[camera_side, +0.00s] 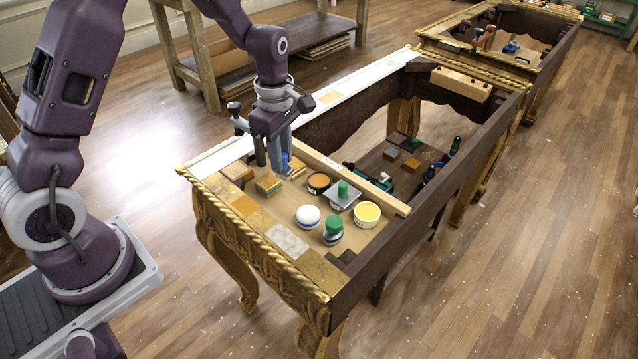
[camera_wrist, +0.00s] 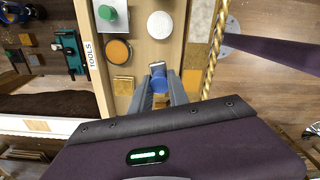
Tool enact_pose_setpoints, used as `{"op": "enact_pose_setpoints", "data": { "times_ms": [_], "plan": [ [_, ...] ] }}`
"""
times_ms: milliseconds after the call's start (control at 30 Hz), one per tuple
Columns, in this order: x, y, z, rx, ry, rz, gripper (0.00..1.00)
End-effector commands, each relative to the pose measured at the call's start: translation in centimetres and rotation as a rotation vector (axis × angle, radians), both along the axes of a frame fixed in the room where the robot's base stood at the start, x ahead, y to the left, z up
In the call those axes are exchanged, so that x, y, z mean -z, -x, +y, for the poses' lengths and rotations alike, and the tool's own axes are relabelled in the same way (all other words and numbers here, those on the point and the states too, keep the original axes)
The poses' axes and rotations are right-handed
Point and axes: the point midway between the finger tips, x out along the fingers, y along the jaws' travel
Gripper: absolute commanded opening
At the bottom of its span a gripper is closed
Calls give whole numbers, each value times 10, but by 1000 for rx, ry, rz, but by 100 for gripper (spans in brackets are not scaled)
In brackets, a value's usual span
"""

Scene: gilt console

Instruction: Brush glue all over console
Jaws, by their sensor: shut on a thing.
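The console (camera_side: 262,236) has a carved gilt front, a gold rope edge and a dark open frame; its rope edge also shows in the wrist view (camera_wrist: 217,50). Its long left rail (camera_side: 330,99) is mostly white. My gripper (camera_side: 284,160) is over the wooden tray at the console's near end, shut on a small blue thing. In the wrist view my gripper (camera_wrist: 160,92) has the blue thing (camera_wrist: 158,82) between its fingertips, with a pale flat end beyond it. It looks like a brush, but the fingers hide part of it.
Close by stand a white-topped jar (camera_side: 308,216), a green-topped jar (camera_side: 333,229), a yellow pot (camera_side: 367,213), an orange-brown pot (camera_side: 319,183) and a gold block (camera_side: 268,185). Tools lie in the dark bay beyond the wooden divider (camera_side: 350,182). A second console (camera_side: 500,55) stands behind.

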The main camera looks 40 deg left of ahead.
Motion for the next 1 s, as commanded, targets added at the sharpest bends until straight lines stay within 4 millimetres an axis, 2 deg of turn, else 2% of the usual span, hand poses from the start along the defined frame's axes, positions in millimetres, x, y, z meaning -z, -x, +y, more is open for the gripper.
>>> {"op": "enact_pose_setpoints", "data": {
  "times_ms": [200,267,433,567,667,1000],
  "plan": [
    [0,-6,0,0,0,0,0],
    [1,-20,-1,-1,-1,-2,0],
    [2,-71,-8,-1,-2,-4,0],
    [2,-94,-13,0,-1,-1,0],
    [6,-98,-15,1,-1,1,0],
    [48,-98,-14,0,-1,2,0]
  ]
}}
